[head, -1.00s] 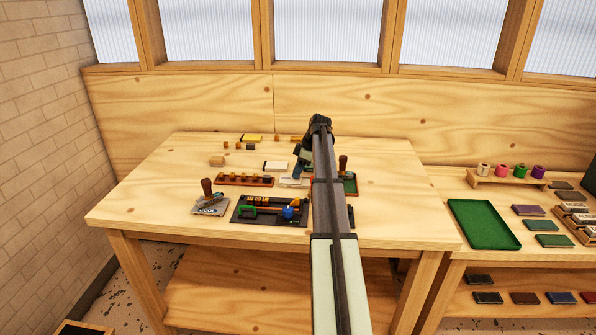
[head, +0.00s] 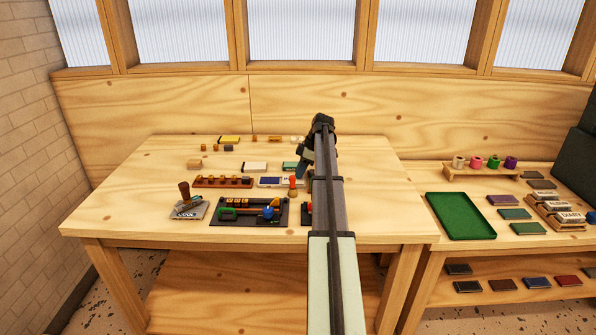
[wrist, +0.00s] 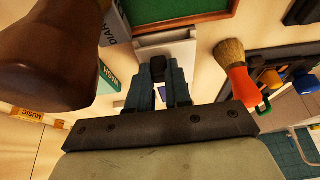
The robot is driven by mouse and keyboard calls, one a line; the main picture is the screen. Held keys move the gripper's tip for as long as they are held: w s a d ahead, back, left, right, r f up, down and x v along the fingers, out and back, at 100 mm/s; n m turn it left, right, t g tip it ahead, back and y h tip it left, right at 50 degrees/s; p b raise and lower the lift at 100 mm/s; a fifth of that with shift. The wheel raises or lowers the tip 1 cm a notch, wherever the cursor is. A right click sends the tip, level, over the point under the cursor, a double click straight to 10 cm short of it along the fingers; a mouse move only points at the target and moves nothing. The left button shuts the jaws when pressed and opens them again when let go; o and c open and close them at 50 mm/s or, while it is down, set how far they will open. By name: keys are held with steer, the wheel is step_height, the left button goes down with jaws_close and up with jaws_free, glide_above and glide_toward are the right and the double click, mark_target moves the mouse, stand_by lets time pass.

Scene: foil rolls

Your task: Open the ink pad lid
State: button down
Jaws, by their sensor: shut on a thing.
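In the wrist view my gripper (wrist: 158,66) has its dark fingers close together on a pale grey, flat-edged piece (wrist: 170,42), which looks like the ink pad lid. The fingers cover part of it, and I cannot tell how far it is raised. In the head view my gripper (head: 306,170) is beyond the arm, over the right part of the table, with its tips mostly hidden. A flat blue and white case (head: 269,182) lies left of it; I cannot tell whether it belongs to the pad.
A brown handle (wrist: 50,50) looms close on the wrist view's left. A brush with a red handle (wrist: 243,92) is right of the fingers. A green panel (wrist: 190,18) with a wooden rim lies above. In the head view a black tool tray (head: 226,219) stands at the table's front.

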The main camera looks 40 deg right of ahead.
steer(key=c, duration=1)
jaws_free()
steer(key=shift+c, duration=0.2)
steer(key=shift+r, duration=0.1)
steer(key=v, duration=1.3)
steer(key=shift+r, duration=0.35)
steer(key=shift+s+d, duration=0.1)
